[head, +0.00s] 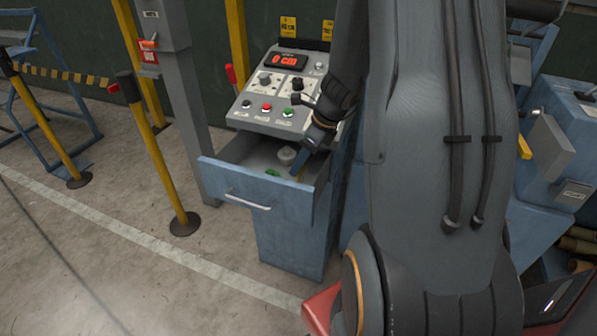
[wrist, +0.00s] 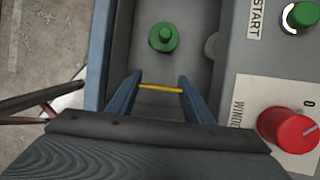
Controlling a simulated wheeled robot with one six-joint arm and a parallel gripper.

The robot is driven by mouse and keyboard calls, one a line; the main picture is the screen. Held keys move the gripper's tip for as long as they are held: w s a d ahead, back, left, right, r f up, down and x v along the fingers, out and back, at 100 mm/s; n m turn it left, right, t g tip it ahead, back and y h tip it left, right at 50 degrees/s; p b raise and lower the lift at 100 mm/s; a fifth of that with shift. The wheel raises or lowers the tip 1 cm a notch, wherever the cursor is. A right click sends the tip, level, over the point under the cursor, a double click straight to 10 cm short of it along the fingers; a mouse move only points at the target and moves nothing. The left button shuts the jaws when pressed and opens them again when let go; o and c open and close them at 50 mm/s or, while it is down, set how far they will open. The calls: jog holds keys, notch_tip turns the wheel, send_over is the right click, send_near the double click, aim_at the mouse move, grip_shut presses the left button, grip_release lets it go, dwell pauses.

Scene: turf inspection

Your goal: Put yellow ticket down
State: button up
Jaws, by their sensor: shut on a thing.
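My gripper (wrist: 160,82) is shut on the yellow ticket (wrist: 160,88), which shows edge-on as a thin yellow strip between the two blue fingers. In the head view my gripper (head: 305,165) reaches down into the open blue drawer (head: 235,178) under the control panel. The drawer's grey floor is below the ticket in the wrist view. I cannot tell whether the ticket touches it. A green knob-like piece (wrist: 163,37) lies in the drawer just ahead of the fingers, apart from the ticket; it also shows in the head view (head: 272,172).
A pale round piece (head: 287,155) sits farther back in the drawer. The control panel (head: 255,105), with buttons and a red display, stands above it. The red knob (wrist: 287,128) is close on the right in the wrist view. Yellow posts (head: 160,155) stand left.

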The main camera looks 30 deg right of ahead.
aim_at(302, 170)
jog(key=shift+f, duration=2.15)
jog(key=shift+f+b, duration=0.15)
jog(key=shift+b, duration=0.2)
jog(key=o, duration=1)
